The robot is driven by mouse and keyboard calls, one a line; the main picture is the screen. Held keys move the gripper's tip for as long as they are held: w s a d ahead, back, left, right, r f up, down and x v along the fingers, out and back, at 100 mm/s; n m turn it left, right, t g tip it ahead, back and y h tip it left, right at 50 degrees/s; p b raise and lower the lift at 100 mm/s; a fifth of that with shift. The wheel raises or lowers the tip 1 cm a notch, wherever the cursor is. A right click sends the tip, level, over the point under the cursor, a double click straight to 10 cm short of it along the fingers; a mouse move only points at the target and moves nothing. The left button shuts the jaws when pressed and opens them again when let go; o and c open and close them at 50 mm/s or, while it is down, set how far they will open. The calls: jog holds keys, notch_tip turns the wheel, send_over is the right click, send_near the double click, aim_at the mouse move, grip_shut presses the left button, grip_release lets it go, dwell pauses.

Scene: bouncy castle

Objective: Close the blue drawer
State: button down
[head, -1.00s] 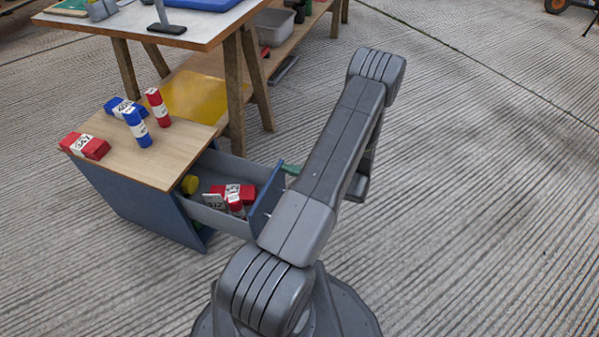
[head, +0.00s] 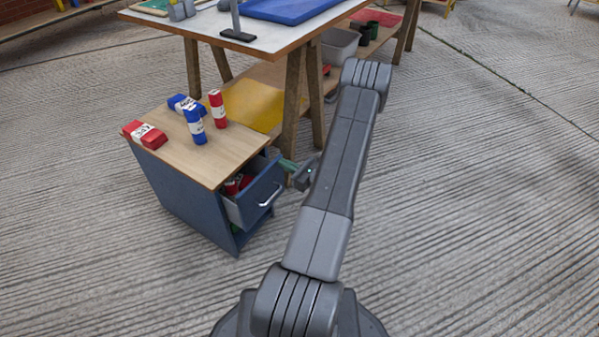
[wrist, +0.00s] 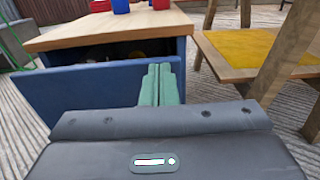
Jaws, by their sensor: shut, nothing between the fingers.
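The blue drawer (head: 255,200) stands partly open in a blue cabinet (head: 190,205) with a wooden top. It has a pale bar handle (head: 271,196), and a red item inside shows in the head view. In the wrist view the drawer front (wrist: 85,98) spans the left and middle, with a dark gap behind it under the cabinet top. My gripper (head: 286,164) is at the drawer front's far right end. Its green fingers (wrist: 160,80) are together and empty, against or very close to the front; exact contact is unclear.
Red and blue packets and cylinders (head: 195,125) stand and lie on the cabinet top (head: 225,150). A wooden table (head: 262,42) with a lower shelf and yellow panel (head: 245,106) stands behind. The concrete floor (head: 480,200) to the right is clear.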

aim_at(276, 158)
jog(key=shift+x, duration=2.05)
